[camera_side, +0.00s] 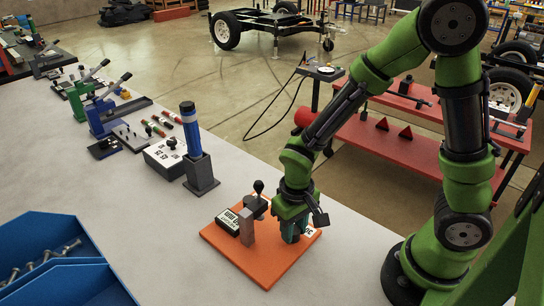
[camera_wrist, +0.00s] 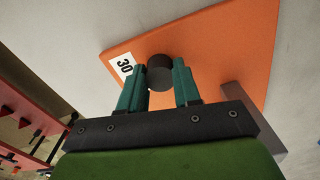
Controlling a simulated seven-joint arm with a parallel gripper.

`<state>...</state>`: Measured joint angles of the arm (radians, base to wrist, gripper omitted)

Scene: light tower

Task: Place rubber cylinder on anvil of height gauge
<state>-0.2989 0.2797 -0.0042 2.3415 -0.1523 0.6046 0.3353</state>
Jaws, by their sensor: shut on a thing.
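The rubber cylinder (camera_wrist: 160,72) is a short dark round piece held between the teal fingers of my gripper (camera_wrist: 166,86) in the wrist view. In the side view my gripper (camera_side: 293,236) is low over the right part of the orange board (camera_side: 265,268), and the cylinder is hidden there. A black round part with a knob (camera_side: 257,200), seemingly the height gauge, stands at the board's back left, left of my gripper. The anvil cannot be made out clearly. Whether the cylinder touches the board is unclear.
A grey upright block (camera_side: 247,226) and a green-and-white labelled box (camera_side: 230,222) stand on the board left of my gripper. A blue cylinder in a dark holder (camera_side: 200,170) stands farther back. Blue bins (camera_side: 50,250) lie front left. Bare bench lies between.

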